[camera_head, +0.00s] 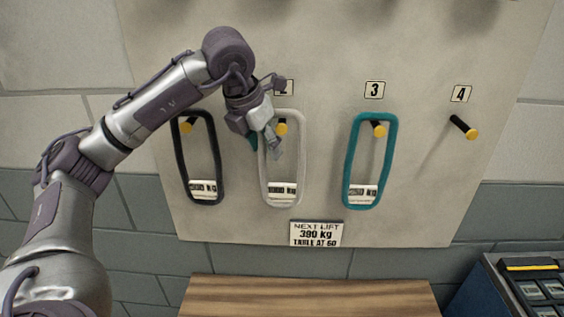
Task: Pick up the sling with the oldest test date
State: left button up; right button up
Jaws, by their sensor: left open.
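Three slings hang on pegs on a pale board. A black sling (215,150) hangs at the left, a whitish sling (302,150) on the peg under plate 2, and a teal sling (349,160) on the peg under plate 3. Each has a white tag near its bottom; the kg figures and any test dates are too small to read surely. My left gripper (274,146) is open in front of the upper left part of the whitish sling and partly hides it and plate 2. Whether it touches the sling I cannot tell. My right gripper is not in view.
Peg 4 (463,126) is empty. A sign (316,233) below the slings reads "NEXT LIFT 390 kg" with a blurred last line. A wooden tabletop (310,298) is below the board, and a blue cabinet (490,290) stands at the lower right.

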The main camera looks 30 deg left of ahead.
pick_arm(q)
jog(key=shift+c, duration=0.4)
grip_shut()
jog(key=shift+r, duration=0.1)
